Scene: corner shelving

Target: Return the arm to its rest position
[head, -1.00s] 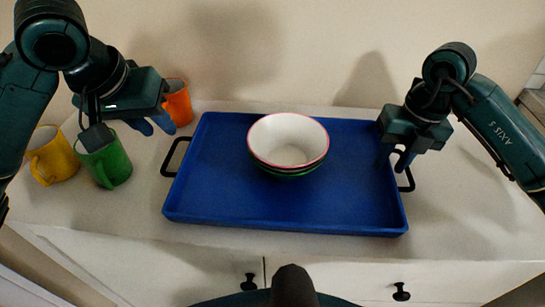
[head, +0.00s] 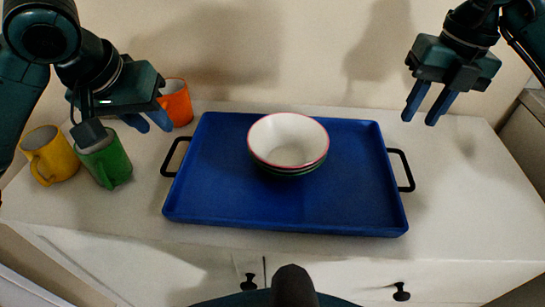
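My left gripper (head: 149,122) is at the left, above and in front of the mugs in the picture; its two blue fingertips show close together near the orange mug, and its opening is hard to judge. My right gripper (head: 424,107) is at the upper right, raised above the counter beyond the tray's right end. Its two blue fingers are apart with nothing between them. The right arm comes in from the top right corner.
A blue tray (head: 215,200) with black handles lies on the white counter (head: 470,220). Stacked bowls (head: 288,140) stand in it. A yellow mug (head: 50,157), a green mug (head: 108,165) and an orange mug (head: 177,103) stand left. The counter's right part is clear.

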